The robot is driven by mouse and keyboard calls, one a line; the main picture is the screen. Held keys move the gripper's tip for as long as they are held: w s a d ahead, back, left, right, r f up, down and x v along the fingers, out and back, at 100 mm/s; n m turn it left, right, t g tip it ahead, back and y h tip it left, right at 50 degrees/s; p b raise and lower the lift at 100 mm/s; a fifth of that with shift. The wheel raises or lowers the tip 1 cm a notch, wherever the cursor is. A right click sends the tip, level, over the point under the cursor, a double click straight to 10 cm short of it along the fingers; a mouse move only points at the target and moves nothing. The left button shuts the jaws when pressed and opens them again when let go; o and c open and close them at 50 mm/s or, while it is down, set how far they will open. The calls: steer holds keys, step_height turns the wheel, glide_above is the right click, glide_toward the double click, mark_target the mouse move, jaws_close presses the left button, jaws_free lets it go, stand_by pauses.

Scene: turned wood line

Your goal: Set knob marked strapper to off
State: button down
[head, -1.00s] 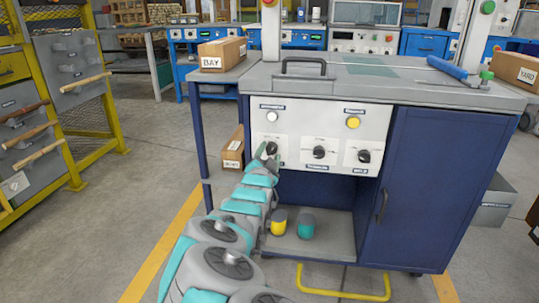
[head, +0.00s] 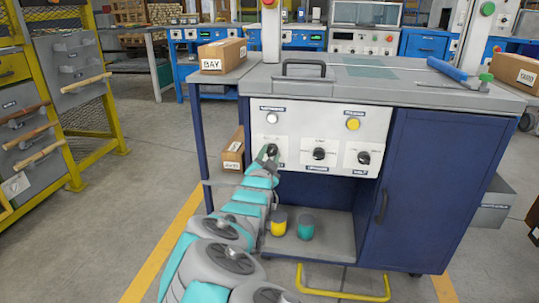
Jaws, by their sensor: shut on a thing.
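A white control panel (head: 336,118) on the front of the blue workbench carries three black knobs in a row. My gripper (head: 270,151) is at the left knob (head: 274,149) and is shut on it. The gripper hides most of that knob and its label, so its setting and name cannot be read. The middle knob (head: 319,154) and the right knob (head: 363,157) are free. Their small labels are too blurred to read surely.
A white button (head: 271,118) and a yellow button (head: 353,124) sit above the knobs. A yellow cup (head: 279,222) and a teal cup (head: 306,228) stand on the shelf below. A yellow rail (head: 343,296) sticks out low in front.

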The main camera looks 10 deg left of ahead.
steer(key=n+p, duration=0.5)
steer(key=n, duration=0.1)
steer(key=shift+r, duration=0.2)
steer(key=n+p, duration=0.3)
steer(key=n, duration=0.2)
steer(key=shift+f, duration=0.15)
steer(key=shift+p, duration=0.3)
steer(key=shift+c, duration=2.1)
jaws_free()
steer(key=s+b, duration=0.1)
steer(key=s, duration=0.7)
